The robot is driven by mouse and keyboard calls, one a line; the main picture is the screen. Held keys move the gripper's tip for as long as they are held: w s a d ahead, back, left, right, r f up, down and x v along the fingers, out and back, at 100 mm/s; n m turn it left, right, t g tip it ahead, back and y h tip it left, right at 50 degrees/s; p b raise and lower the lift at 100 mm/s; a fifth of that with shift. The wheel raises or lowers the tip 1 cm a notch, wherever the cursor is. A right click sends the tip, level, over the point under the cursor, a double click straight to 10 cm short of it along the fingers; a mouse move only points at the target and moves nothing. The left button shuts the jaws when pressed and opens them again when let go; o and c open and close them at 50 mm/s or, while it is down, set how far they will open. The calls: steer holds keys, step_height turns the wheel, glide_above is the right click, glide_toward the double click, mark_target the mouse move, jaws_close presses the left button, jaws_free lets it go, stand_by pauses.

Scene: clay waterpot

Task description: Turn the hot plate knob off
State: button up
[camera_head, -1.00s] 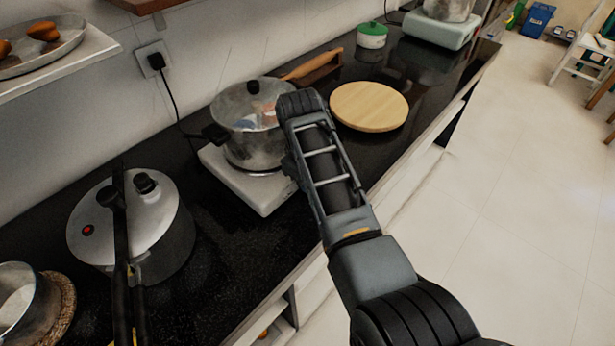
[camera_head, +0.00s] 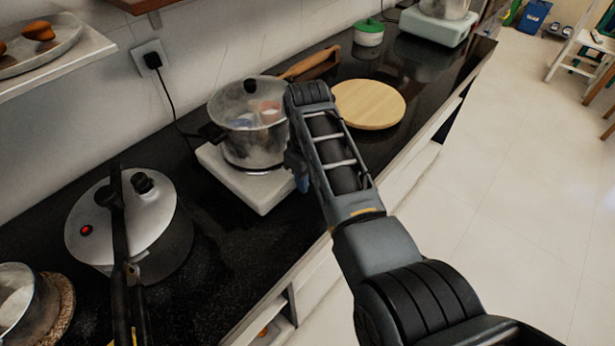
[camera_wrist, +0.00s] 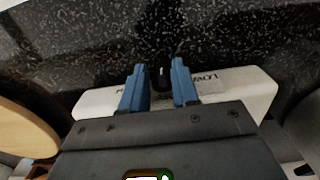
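The white hot plate (camera_head: 235,183) sits on the black counter under a steel pot (camera_head: 250,125) with a glass lid. Its front edge also shows in the wrist view (camera_wrist: 240,88), with printed lettering. The small dark knob (camera_wrist: 163,76) is on that edge; it is hidden in the head view. My gripper (camera_wrist: 158,66) has its two blue fingers apart, one on each side of the knob, with a visible gap to both. In the head view my gripper (camera_head: 299,170) is partly hidden by the arm, at the right side of the hot plate.
A pressure cooker (camera_head: 125,225) stands to the left, its long black handle toward the front. A round wooden board (camera_head: 368,104) lies right of the pot. A power cord (camera_head: 172,105) runs down the wall behind. The counter in front of the hot plate is clear.

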steer(key=shift+a, duration=0.15)
steer(key=shift+r+b, duration=0.3)
steer(key=shift+r, duration=3.6)
steer(key=shift+s, duration=0.1)
